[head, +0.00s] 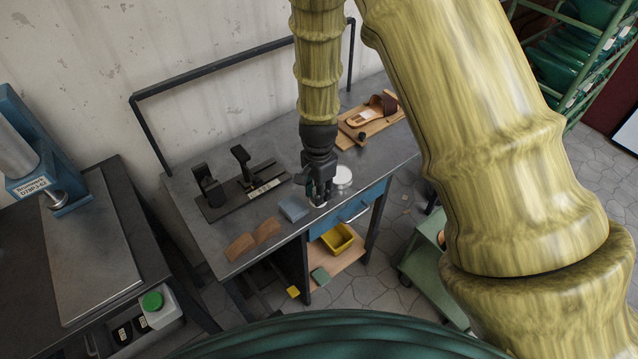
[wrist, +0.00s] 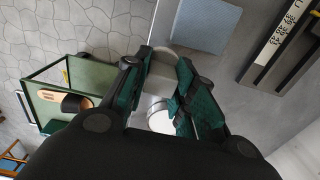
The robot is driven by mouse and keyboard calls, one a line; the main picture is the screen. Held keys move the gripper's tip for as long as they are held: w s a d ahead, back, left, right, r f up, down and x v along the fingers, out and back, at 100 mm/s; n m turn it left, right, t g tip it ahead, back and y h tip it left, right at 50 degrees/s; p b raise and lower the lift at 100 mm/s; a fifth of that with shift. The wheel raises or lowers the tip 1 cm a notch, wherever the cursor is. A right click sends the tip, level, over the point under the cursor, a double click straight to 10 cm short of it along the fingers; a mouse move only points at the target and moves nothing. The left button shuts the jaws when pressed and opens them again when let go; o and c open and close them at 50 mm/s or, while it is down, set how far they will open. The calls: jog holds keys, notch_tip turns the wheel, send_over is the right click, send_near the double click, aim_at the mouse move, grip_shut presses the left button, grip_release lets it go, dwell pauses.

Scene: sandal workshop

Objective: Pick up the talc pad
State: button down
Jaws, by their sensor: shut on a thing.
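My gripper (head: 318,194) is shut on a small pale, whitish thing (head: 318,204), which I take to be the talc pad. It is low over the front part of the grey workbench (head: 225,228). In the wrist view the pale pad (wrist: 166,60) shows between the fingertips of my gripper (wrist: 163,68), partly hidden by the fingers. I cannot tell whether it touches the bench top.
A white round container (head: 342,176) stands just right of my gripper. A blue-grey block (head: 294,208) lies close on the left.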

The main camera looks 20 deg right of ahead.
jog(key=s+a+r+b, duration=0.1)
jog(key=s+a+b, duration=0.1)
jog(key=s, duration=0.8)
jog(key=shift+s+a, duration=0.2)
jog(key=shift+s, duration=0.1)
jog(key=c, duration=1.7)
grip_release()
jog(key=c, duration=0.4)
